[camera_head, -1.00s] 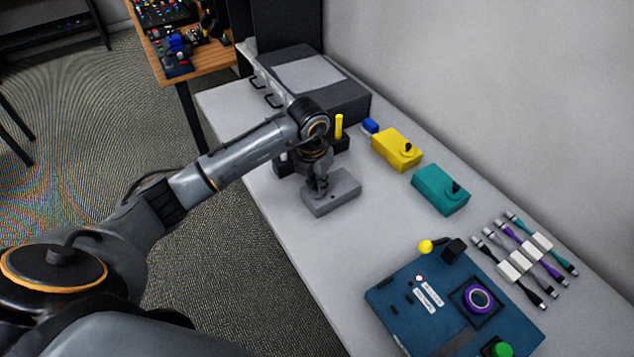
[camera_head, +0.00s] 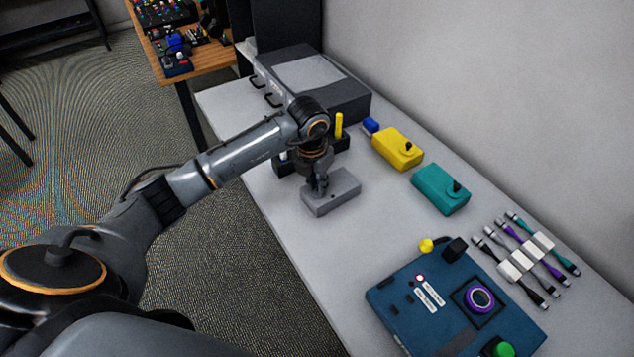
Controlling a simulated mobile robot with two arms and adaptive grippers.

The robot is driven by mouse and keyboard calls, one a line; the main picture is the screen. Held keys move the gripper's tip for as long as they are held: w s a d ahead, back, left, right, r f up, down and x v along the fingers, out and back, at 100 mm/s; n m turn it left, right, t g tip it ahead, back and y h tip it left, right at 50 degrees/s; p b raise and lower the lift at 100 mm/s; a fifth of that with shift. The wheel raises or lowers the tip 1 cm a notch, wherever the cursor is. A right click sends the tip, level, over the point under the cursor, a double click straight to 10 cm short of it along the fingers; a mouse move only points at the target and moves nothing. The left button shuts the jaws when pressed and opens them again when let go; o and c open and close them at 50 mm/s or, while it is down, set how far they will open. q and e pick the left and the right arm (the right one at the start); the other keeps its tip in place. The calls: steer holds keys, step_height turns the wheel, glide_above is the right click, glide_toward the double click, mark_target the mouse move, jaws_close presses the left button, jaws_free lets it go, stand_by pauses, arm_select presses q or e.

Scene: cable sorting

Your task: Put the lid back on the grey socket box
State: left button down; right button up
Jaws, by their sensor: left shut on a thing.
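The grey socket box (camera_head: 336,198) sits on the light table near its front edge, in the middle of the view. My left gripper (camera_head: 320,190) points down at the left part of its top. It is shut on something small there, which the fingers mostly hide. I cannot tell the lid apart from the box, or whether the lid is seated. My right gripper is not in view.
A yellow box (camera_head: 397,147) and a teal box (camera_head: 440,188) stand to the right, near the wall. A blue panel (camera_head: 415,320) and several cables (camera_head: 530,262) lie nearer. A dark holder (camera_head: 335,158) stands behind my gripper.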

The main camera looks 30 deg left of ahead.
arm_select(q)
steer(key=c, duration=0.8)
jaws_free()
steer(key=shift+r+p, duration=0.6)
steer(key=shift+r, duration=0.35)
steer(key=shift+r+p, duration=1.55)
steer(key=shift+r, duration=1.05)
steer(key=shift+c, duration=0.3)
jaws_close()
